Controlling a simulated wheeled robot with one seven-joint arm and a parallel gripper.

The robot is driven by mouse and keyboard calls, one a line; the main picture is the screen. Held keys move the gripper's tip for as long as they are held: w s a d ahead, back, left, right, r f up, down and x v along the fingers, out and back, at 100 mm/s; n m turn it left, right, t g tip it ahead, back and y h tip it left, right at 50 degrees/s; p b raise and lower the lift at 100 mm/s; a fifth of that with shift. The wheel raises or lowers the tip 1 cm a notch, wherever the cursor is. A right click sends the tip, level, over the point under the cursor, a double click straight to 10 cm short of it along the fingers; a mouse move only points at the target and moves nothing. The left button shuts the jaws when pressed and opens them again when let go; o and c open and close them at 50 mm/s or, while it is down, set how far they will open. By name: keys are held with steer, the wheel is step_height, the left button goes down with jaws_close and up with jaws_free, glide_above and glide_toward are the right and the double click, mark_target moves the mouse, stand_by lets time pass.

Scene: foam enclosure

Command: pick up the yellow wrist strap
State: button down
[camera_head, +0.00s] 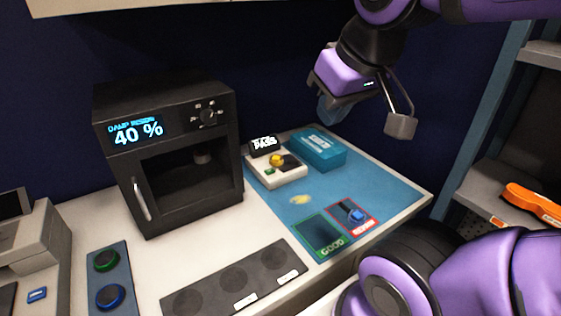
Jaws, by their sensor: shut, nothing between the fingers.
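A small yellow piece (277,160) sits on top of a white tester (288,179) with a "PASS" display. A pale yellow patch (299,200) lies on the blue mat (385,187) in front of it. I cannot tell which of these, if either, is the wrist strap. My gripper (330,110) hangs in the air above and behind the mat, to the right of the tester. It is shut and empty, touching nothing; its fingertips are small and dim.
A teal box (318,150) stands beside the tester. A black oven (170,158) reading "40 %" stands left. The mat has a green-framed "GOOD" area and a red-framed area holding a blue piece (356,215). An orange item (533,205) lies on the right shelf.

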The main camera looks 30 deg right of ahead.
steer(key=c, duration=1.3)
jaws_free()
steer(key=shift+w, duration=0.15)
steer(key=o, duration=0.3)
steer(key=w+d+m+g+y, duration=0.1)
steer(key=w+d+m, duration=0.1)
steer(key=w+m, duration=0.4)
steer(key=w, duration=0.3)
steer(key=shift+f, duration=0.25)
steer(key=m+g+h, duration=0.1)
steer(key=m+g, duration=0.3)
steer(key=m, duration=1.7)
glide_above(289, 160)
step_height(289, 160, down, 24)
steer(key=f, duration=0.5)
steer(key=shift+s+a+f, duration=0.2)
steer(key=shift+a, duration=0.05)
steer(key=shift+w+d+f, duration=0.1)
steer(key=shift+f, duration=1.15)
steer(key=shift+w+d+f, duration=0.1)
steer(key=shift+f, duration=1.1)
